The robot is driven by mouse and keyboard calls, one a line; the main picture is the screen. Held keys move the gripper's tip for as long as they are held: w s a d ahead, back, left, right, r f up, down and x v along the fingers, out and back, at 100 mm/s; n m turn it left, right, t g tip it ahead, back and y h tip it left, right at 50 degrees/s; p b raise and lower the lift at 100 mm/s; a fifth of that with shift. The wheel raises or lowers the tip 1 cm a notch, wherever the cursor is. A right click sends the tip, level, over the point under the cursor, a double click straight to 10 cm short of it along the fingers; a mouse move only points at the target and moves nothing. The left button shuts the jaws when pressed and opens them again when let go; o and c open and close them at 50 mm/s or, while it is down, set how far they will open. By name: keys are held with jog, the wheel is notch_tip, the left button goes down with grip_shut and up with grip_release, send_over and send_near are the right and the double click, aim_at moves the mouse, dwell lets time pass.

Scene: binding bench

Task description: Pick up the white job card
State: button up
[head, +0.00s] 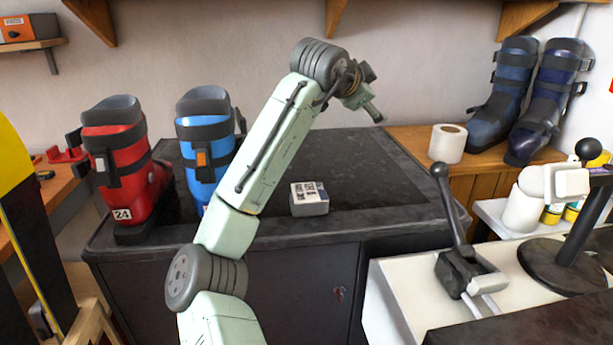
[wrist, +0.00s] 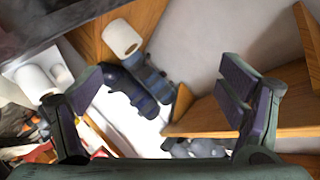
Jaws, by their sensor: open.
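No flat white card shows clearly in either view. A small white-topped block with dark printing (head: 309,196) sits on the black bench top (head: 375,170) in the head view; I cannot tell whether it is the job card. A small white tag marked 24 (head: 122,214) is on the red boot. My gripper (head: 376,116) is raised above the back right of the bench, up and to the right of the printed block. In the wrist view my gripper (wrist: 158,80) is open, with nothing between its fingers.
A red boot (head: 118,155) and a blue boot (head: 203,140) stand left on the bench. A paper roll (head: 448,143) and dark blue boots (head: 500,95) stand on the wooden shelf. A lever (head: 452,215) rises front right. The bench's middle is mostly clear.

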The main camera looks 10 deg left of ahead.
notch_tip(320, 180, down, 5)
jog(key=g+y, duration=0.2)
jog(key=g, duration=0.2)
jog(key=g+y+p, duration=0.2)
jog(key=g, duration=0.7)
send_over(309, 191)
jog(key=f, duration=0.2)
jog(key=shift+m, duration=0.3)
notch_tip(309, 191, down, 4)
jog(key=shift+a+f+b, duration=0.1)
jog(key=shift+f+b, duration=0.1)
jog(key=shift+b, duration=0.85)
jog(key=shift+f, duration=2.65)
jog(key=shift+f, duration=0.2)
jog(key=shift+c, duration=0.5)
jog(key=c, duration=0.7)
jog(key=shift+c, duration=0.3)
